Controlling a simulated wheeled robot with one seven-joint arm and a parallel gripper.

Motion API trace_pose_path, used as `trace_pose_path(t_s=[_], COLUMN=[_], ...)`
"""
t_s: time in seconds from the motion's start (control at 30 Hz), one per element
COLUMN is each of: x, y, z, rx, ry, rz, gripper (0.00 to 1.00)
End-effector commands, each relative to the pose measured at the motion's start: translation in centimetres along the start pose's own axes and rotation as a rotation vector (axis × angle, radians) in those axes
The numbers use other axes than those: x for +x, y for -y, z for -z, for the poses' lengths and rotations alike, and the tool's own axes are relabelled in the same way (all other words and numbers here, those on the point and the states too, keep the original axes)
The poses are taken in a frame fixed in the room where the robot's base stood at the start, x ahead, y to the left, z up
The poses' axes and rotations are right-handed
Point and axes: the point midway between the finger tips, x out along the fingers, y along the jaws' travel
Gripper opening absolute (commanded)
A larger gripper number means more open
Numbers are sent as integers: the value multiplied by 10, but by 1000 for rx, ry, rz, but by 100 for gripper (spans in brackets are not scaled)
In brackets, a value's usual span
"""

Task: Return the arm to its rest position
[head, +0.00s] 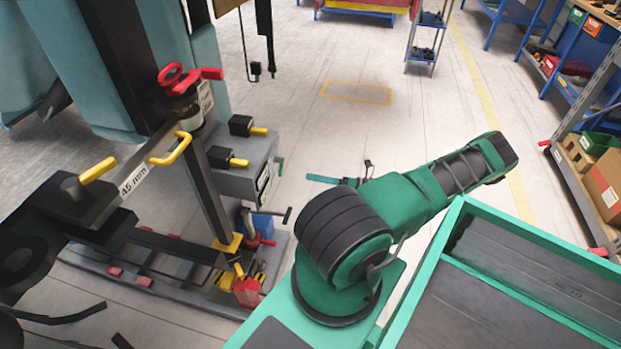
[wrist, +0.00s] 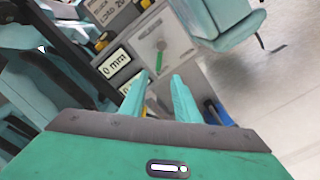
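My green arm rises from my base in the head view, reaches up to the right and bends back. Most of its far end is hidden behind the arm itself. A teal finger of my gripper shows in the head view, pointing left toward the grey control box (head: 245,170). In the wrist view the two teal fingers of my gripper (wrist: 160,76) stand apart with nothing held between them. Beyond the fingertips is the grey panel (wrist: 170,50) with a green lever (wrist: 160,57). The fingers look apart from the lever, but the exact gap is hard to judge.
A black lever arm with a yellow handle (head: 97,170) and a label reading 45 mm stands at left. Teal seats (head: 175,40) are behind it. A shelf rack (head: 590,150) stands at right. Open floor (head: 330,60) lies beyond the arm.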

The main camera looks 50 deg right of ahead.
Motion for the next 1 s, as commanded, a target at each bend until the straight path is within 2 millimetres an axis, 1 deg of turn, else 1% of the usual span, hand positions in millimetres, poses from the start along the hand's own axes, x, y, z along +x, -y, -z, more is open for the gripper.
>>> trace_pose_path(t_s=[0.43,0.57,0.67,0.73,0.9,1.0], x=[0,3,10,15,25,27], y=[0,-3,-12,-20,-46,-60], z=[0,1,5,10,20,23], rx=[-1,-20,-67,-120,-274,-366], ry=[0,-34,-119,-207,-439,-569], rz=[0,-4,-16,-32,-87,-126], gripper=[29,29,29,29,29,29])
